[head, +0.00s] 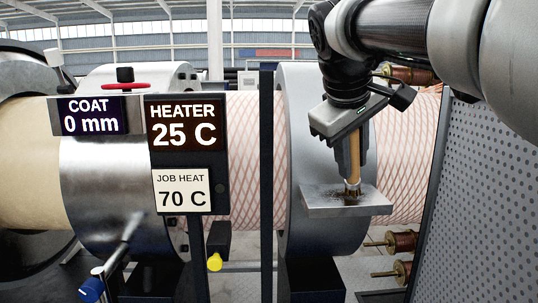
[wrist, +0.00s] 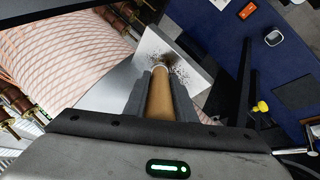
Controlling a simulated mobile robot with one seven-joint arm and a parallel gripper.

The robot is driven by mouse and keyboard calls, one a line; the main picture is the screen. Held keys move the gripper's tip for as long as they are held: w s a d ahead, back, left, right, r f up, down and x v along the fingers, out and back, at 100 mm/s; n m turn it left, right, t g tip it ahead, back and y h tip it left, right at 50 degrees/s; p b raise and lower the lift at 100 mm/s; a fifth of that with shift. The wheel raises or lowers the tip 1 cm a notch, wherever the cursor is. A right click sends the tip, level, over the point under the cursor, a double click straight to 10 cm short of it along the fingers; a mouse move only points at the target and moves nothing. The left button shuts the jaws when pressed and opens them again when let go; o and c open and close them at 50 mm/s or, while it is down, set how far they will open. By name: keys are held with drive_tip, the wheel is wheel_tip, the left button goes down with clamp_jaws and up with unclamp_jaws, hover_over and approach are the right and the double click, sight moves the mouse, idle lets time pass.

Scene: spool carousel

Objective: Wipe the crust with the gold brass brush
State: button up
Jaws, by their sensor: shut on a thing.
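My gripper (wrist: 162,74) is shut on the tan handle of the brush (wrist: 160,98), one finger on each side. In the head view the brush (head: 354,156) points down from my gripper, nearly upright, its gold end at a flat grey plate (head: 316,200). A dark crust (wrist: 178,64) with scattered specks shows around the brush tip on the plate (wrist: 196,82). The bristle end is partly lost against the dark patch. It looks at or very near the plate; firm contact cannot be told.
A grey ring (head: 298,100) stands behind the plate, around a pink cross-hatched roll (head: 243,150). A dark post (head: 266,150) and signs reading heater 25 C (head: 184,124), job heat 70 C and coat 0 mm stand left. A perforated panel (head: 480,200) and copper spools (head: 404,241) are right.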

drive_tip(key=shift+a+p, duration=0.55)
drive_tip(key=shift+a, duration=3.2)
drive_tip(key=shift+w+d+r+p, duration=0.1)
drive_tip(key=shift+w+d+p, duration=0.2)
drive_tip(key=shift+d, duration=0.95)
drive_tip(key=shift+w+d+f+p, duration=0.1)
drive_tip(key=shift+w+d+p, duration=0.2)
drive_tip(key=shift+d, duration=0.95)
drive_tip(key=shift+w+d+r+p, duration=0.15)
drive_tip(key=shift+d+p, duration=0.25)
drive_tip(key=shift+d, duration=0.85)
drive_tip(key=a, duration=0.7)
drive_tip(key=shift+a+p, duration=0.25)
drive_tip(key=shift+p, duration=0.1)
drive_tip(key=shift+r+p, duration=1.6)
drive_tip(key=shift+r, duration=1.2)
drive_tip(key=shift+r, duration=0.1)
